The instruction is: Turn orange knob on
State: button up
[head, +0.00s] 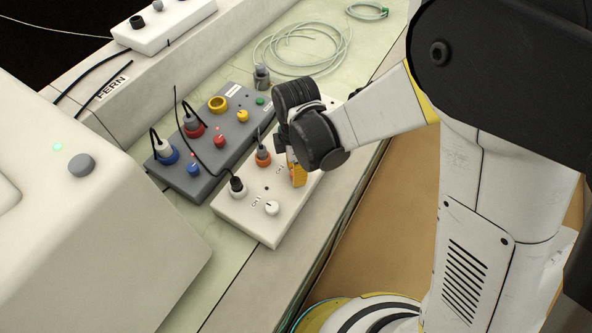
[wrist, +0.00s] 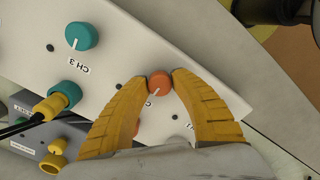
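The orange knob (wrist: 159,83) is on a white control box, seen in the wrist view between my fingertips. A short white mark on it points toward the lower left of that view. My gripper (wrist: 160,76) has its two ridged yellow fingers closed in on the knob's sides, with no clear gap showing. In the head view my gripper (head: 298,174) is down over the white control box (head: 262,229), and the orange knob is hidden behind it. An orange socket with a grey plug (head: 262,157) is beside the gripper.
A teal knob (wrist: 81,36) marked CH 3 and a teal socket with a yellow plug (wrist: 60,98) share the white box. A white knob (head: 272,208) is nearer its front. A grey box (head: 186,172) with plugs stands left. Coiled cable (head: 300,48) lies behind.

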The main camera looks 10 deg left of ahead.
grip_shut()
jog(key=shift+m, duration=0.3)
jog(key=m, duration=0.3)
jog(key=shift+m+b, duration=0.3)
jog(key=m, duration=0.3)
jog(key=shift+m, duration=0.4)
jog(key=m, duration=0.5)
jog(key=shift+b, duration=0.4)
jog(key=shift+m, duration=2.4)
